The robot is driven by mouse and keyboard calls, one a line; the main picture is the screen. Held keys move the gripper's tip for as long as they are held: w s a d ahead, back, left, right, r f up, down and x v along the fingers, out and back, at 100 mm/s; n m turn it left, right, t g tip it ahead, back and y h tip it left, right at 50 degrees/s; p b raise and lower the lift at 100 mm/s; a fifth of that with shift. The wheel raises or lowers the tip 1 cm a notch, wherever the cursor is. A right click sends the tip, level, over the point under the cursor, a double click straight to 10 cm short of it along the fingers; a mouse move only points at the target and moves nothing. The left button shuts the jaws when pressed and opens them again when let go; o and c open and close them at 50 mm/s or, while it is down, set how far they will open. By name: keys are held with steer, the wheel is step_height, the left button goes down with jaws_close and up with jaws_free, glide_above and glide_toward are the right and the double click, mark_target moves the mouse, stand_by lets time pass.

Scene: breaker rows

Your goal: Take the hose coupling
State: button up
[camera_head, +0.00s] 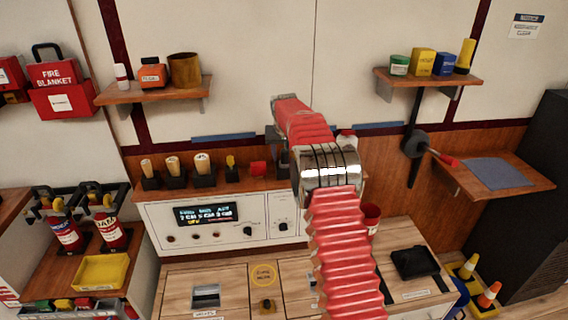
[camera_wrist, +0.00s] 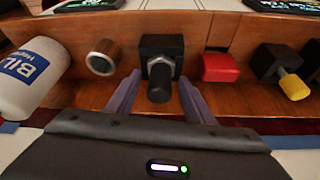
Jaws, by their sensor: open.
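A dark ribbed cylinder (camera_wrist: 160,82) that looks like the hose coupling sits in a square black block (camera_wrist: 162,46) on the wooden shelf in the wrist view. My gripper (camera_wrist: 159,79) is open, with one finger on each side of the cylinder. The fingers look apart from it, though the exact gaps are hard to judge. In the head view my red arm crosses the middle and largely hides the gripper and this part of the shelf.
In the wrist view, a silver ring-ended piece (camera_wrist: 102,57) and a white bottle (camera_wrist: 32,75) stand left; a red block (camera_wrist: 220,67) and a yellow-tipped piece (camera_wrist: 292,86) stand right. A control panel (camera_head: 215,222) lies below the shelf. Wooden-topped pieces (camera_head: 172,166) stand farther left.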

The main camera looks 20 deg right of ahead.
steer(key=shift+c, duration=0.3)
steer(key=c, duration=1)
steer(key=shift+o, duration=0.2)
steer(key=shift+r, duration=0.2)
step_height(320, 180, up, 10)
steer(key=shift+f, duration=0.1)
